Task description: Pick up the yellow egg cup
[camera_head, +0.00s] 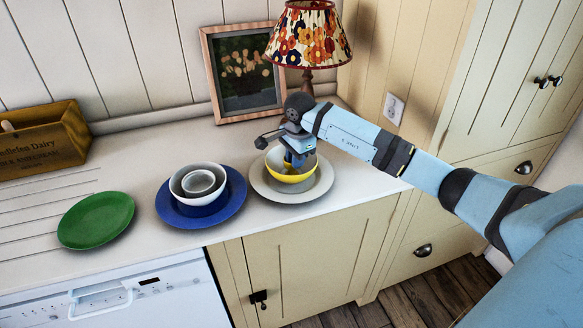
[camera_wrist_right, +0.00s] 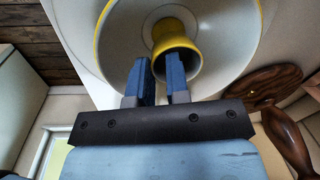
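The yellow egg cup (camera_wrist_right: 176,42) shows in the right wrist view, standing inside a bowl with a yellow outside and white inside. That bowl (camera_head: 292,178) sits on an off-white plate (camera_head: 322,181) at the counter's front right. My right gripper (camera_head: 295,162) points down into the bowl and hides the cup in the head view. In the wrist view its blue fingers (camera_wrist_right: 160,66) are apart, with a gap between them. One finger is beside the cup's rim, the other overlaps its opening. Contact cannot be told. My left gripper is not in view.
Left of the bowl, white nested bowls (camera_head: 197,182) stand on a blue plate (camera_head: 228,203). A green plate (camera_head: 96,220) lies further left, a wooden crate (camera_head: 42,145) behind it. A lamp (camera_head: 308,40) and a framed picture (camera_head: 243,80) stand behind the bowl.

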